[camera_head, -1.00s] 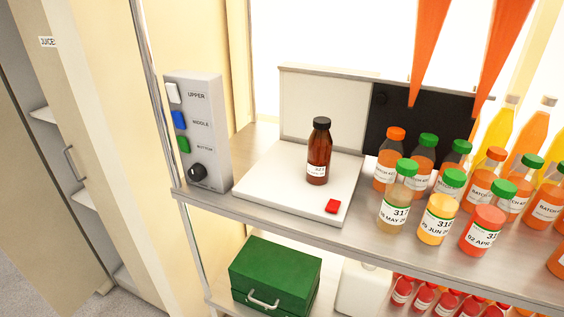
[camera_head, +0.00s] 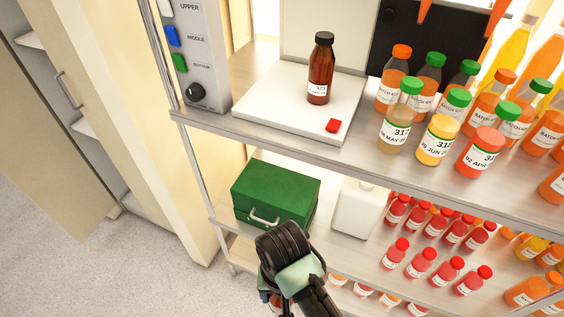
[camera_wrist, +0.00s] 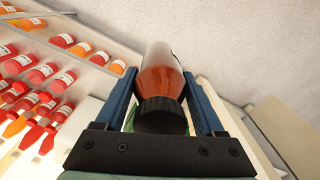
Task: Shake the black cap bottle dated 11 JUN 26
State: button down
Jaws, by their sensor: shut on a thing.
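My gripper (camera_wrist: 160,88) is shut on a black cap bottle (camera_wrist: 158,72) of clear material with orange-brown contents. Its black cap (camera_wrist: 160,115) lies nearest the wrist camera between the blue fingers, and its body points away over the floor. Only a sliver of its label shows, so its date cannot be read. In the head view, my arm's end is low in the middle, in front of the shelf, and mostly hides the held bottle. Another brown bottle with a black cap (camera_head: 320,70) stands upright on the white plate (camera_head: 270,105); its label is too small to read.
A red button (camera_head: 333,126) is on the plate's front corner. A switch panel (camera_head: 195,55) stands at the left. Several juice bottles crowd the upper shelf's right. A green box (camera_head: 275,192) and a white container (camera_head: 358,208) sit below. Open floor lies at the left.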

jog(key=shift+d, duration=0.25)
jog(key=s+d, duration=0.3)
jog(key=d, duration=0.3)
jog(key=w+a, duration=0.1)
jog(key=a, duration=0.1)
jog(key=w+a, duration=0.1)
jog(key=a, duration=0.1)
jog(key=w+a, duration=0.1)
jog(key=a, duration=0.1)
jog(key=s+d, duration=0.3)
jog(key=d, duration=0.3)
jog(key=w+a, duration=0.3)
jog(key=a, duration=0.3)
jog(key=shift+a, duration=0.15)
